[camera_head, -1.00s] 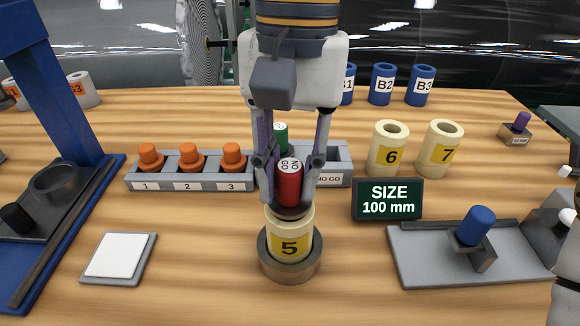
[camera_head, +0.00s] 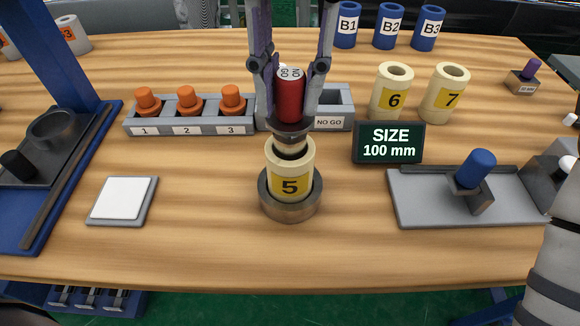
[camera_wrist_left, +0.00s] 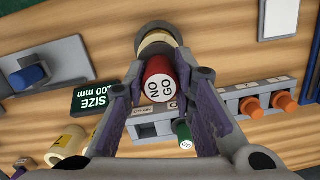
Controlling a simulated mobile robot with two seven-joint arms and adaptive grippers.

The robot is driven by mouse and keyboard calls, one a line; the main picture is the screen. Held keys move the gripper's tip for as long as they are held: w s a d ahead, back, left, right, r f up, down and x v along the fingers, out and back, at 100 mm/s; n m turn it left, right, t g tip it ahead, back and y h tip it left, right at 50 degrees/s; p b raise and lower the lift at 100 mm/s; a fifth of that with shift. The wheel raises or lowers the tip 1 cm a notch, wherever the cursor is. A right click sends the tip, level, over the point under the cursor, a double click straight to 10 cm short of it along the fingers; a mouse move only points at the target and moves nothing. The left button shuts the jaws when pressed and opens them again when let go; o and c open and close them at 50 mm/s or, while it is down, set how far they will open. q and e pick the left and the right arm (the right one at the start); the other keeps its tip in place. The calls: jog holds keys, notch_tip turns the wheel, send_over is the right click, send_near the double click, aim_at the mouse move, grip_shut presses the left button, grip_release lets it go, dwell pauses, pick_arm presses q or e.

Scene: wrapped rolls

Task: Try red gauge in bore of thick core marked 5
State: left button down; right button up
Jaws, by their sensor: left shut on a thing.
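My left gripper (camera_head: 290,92) is shut on the red gauge (camera_head: 290,100), marked NO GO, and holds it upright over the thick core marked 5 (camera_head: 290,186). A metal section of the gauge shows below its dark collar, right at the core's mouth. I cannot tell whether its lower tip is inside the bore or just above it. The core stands upright in a round metal holder (camera_head: 290,206). In the left wrist view the red gauge (camera_wrist_left: 158,82) sits between the fingers, with the cream core (camera_wrist_left: 155,38) beyond it. My right gripper is out of view.
Behind stands a grey gauge rack (camera_head: 335,98); the green gauge (camera_wrist_left: 183,132) is in it. Orange plugs (camera_head: 190,100) stand left of it. Cores 6 (camera_head: 390,95) and 7 (camera_head: 444,95), a size display (camera_head: 388,143) and a grey fixture (camera_head: 430,208) are right. A white pad (camera_head: 122,200) lies left.

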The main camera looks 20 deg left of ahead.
pick_arm(q)
jog(key=shift+r, duration=1.95)
